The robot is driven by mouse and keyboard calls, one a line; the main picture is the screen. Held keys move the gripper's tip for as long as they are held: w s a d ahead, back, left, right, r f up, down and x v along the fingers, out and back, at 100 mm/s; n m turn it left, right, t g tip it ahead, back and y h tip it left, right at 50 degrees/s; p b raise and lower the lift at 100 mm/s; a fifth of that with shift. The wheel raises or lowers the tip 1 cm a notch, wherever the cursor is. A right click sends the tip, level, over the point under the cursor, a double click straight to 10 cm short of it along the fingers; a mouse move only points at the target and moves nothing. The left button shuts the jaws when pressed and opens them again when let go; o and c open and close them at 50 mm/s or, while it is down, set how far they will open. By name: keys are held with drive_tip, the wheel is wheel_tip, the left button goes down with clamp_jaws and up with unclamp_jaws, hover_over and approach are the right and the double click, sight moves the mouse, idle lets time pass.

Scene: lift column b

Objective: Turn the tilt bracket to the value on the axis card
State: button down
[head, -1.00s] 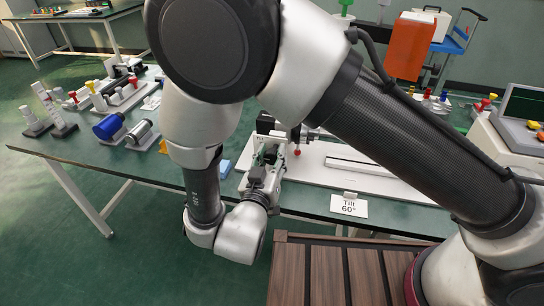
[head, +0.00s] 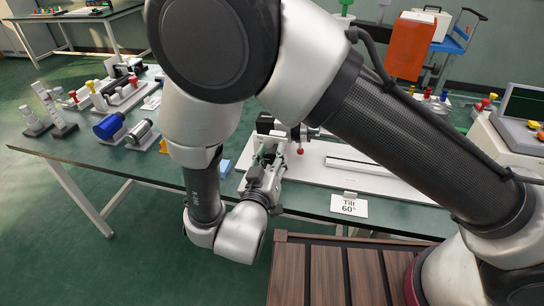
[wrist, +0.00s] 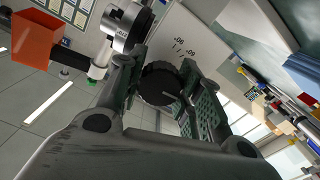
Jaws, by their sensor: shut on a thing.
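The axis card (head: 349,206) stands at the table's front edge in the head view and reads "Tilt 60°". My gripper (head: 268,160) reaches the tilt bracket assembly (head: 265,124) on the white base plate, partly hidden by my arm. In the wrist view my gripper (wrist: 162,84) is shut on a round black knob (wrist: 160,88), one finger on each side. Behind the knob is a pale scale plate (wrist: 185,34) with tick marks and numbers that look like 60 and 90, seen upside down. I cannot read the bracket's present angle.
A red-tipped lever (head: 300,150) stands close right of my gripper. A long white base plate (head: 325,180) with a rail runs to the right. An orange box (head: 410,45) is at the back.

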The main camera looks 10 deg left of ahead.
drive_tip(key=shift+f+n, duration=0.1)
drive_tip(key=shift+n, duration=5.3)
drive_tip(key=c, duration=0.9)
unclamp_jaws()
drive_tip(key=shift+c, duration=0.2)
drive_tip(key=s+a, duration=0.1)
drive_tip(key=s, duration=1.1)
drive_tip(key=shift+a, duration=0.3)
